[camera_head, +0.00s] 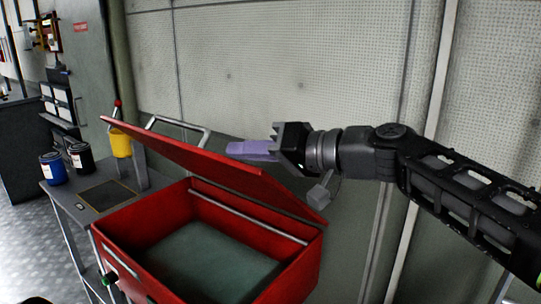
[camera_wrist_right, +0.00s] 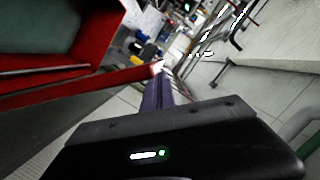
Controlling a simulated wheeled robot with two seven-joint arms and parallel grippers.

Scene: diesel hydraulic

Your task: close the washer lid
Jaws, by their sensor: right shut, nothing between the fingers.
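The red parts washer (camera_head: 152,281) stands at the lower middle of the head view, its basin open. Its red lid (camera_head: 205,163) is raised and tilted, hinged along the back edge. My right gripper (camera_head: 232,150) reaches in from the right and is shut and empty, with its purple fingers just behind and above the lid's upper edge. I cannot tell whether they touch it. In the right wrist view the purple fingers (camera_wrist_right: 157,92) point away beside the red lid edge (camera_wrist_right: 120,79). My left gripper is not in view.
A grey side table (camera_head: 75,205) stands left of the washer, with a blue can (camera_head: 53,168) and a black can (camera_head: 80,158). A yellow cup (camera_head: 121,144) is near the lid's left corner. A pale wall (camera_head: 290,60) closes off the back.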

